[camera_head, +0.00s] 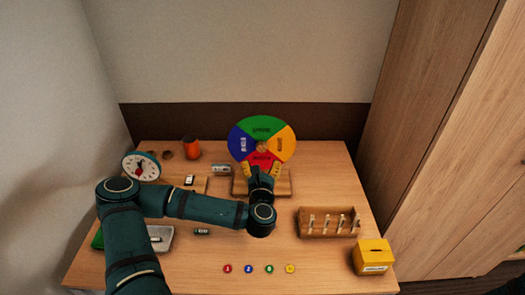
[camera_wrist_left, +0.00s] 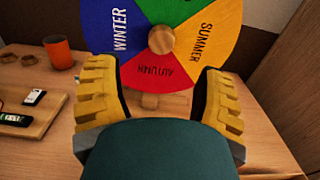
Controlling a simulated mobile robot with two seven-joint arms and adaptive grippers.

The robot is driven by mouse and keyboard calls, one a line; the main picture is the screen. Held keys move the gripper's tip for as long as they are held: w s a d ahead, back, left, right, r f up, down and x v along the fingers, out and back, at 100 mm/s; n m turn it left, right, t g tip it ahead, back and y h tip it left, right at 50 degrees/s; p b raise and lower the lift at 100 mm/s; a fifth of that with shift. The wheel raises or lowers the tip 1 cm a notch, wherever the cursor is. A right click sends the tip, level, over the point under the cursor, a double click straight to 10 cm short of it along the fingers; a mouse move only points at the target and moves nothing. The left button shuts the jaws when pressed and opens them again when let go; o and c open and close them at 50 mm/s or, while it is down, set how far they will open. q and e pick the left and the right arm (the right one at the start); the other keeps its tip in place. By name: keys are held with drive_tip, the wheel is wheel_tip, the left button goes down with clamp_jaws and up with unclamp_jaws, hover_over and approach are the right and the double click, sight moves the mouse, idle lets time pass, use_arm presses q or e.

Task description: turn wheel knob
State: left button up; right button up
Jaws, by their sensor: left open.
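The season wheel (camera_head: 264,127) stands upright at the back middle of the table, with green at the top, blue on the left, yellow on the right and red at the bottom. Its round wooden knob (camera_wrist_left: 161,39) is at the centre and also shows in the head view (camera_head: 262,146). My left gripper (camera_wrist_left: 158,82) is open in front of the wheel, with one yellow finger on each side below the knob. The knob lies beyond the fingertips, and nothing is between the fingers. My right gripper is not in view.
An orange cup (camera_head: 191,147) and a round dial (camera_head: 141,166) stand at the back left. A wooden rack (camera_head: 328,229) and a yellow box (camera_head: 373,256) are at the right. Several coloured discs (camera_head: 269,269) lie along the front.

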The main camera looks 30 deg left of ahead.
sight(261, 150)
use_arm(q)
drive_tip(key=x, duration=0.8)
drive_tip(key=shift+d+b, duration=0.1)
drive_tip(key=shift+b, duration=0.2)
clamp_jaws()
